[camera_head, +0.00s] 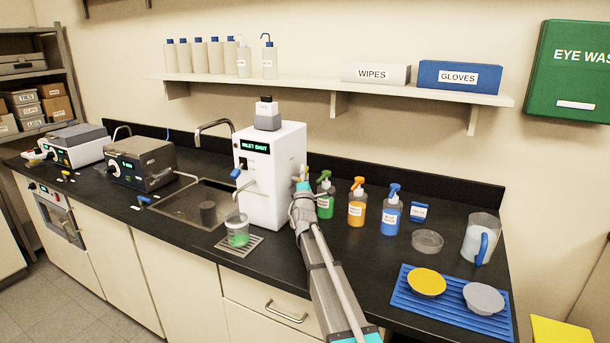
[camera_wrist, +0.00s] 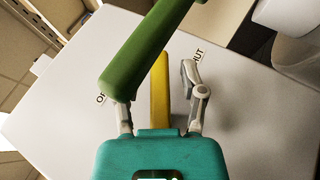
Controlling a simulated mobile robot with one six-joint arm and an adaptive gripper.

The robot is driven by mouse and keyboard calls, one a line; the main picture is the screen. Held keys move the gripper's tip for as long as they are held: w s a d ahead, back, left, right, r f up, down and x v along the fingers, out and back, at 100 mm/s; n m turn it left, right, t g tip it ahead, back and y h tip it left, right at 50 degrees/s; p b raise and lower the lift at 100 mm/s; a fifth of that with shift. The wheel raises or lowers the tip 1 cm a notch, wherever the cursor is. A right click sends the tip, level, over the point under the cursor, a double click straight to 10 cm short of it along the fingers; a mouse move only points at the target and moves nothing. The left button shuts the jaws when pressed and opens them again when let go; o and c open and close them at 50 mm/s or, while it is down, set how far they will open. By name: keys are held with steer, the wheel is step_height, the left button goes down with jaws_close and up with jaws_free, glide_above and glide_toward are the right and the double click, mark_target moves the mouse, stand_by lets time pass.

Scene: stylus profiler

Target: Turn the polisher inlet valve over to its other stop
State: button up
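The white polisher (camera_head: 270,185) stands beside the sink; its display reads "INLET SHUT". My gripper (camera_head: 303,190) is at the polisher's right side and hides most of the valve there. In the wrist view my gripper (camera_wrist: 158,95) is open, its fingers apart. A thick green bar (camera_wrist: 145,52) crosses in front, slanting from upper right to lower left, and hides the left fingertip. A partly hidden "SHUT" label is at right; a label starting with "O" is at left.
A beaker with green liquid (camera_head: 238,232) stands on the drip grate at the polisher's front. Green (camera_head: 325,203), orange (camera_head: 357,206) and blue (camera_head: 391,213) spray bottles stand close to the right of my gripper. A shelf (camera_head: 330,85) runs above.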

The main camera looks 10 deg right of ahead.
steer(key=shift+m+g+h+p, duration=0.3)
steer(key=shift+m+g+p, duration=0.3)
steer(key=shift+p, duration=0.4)
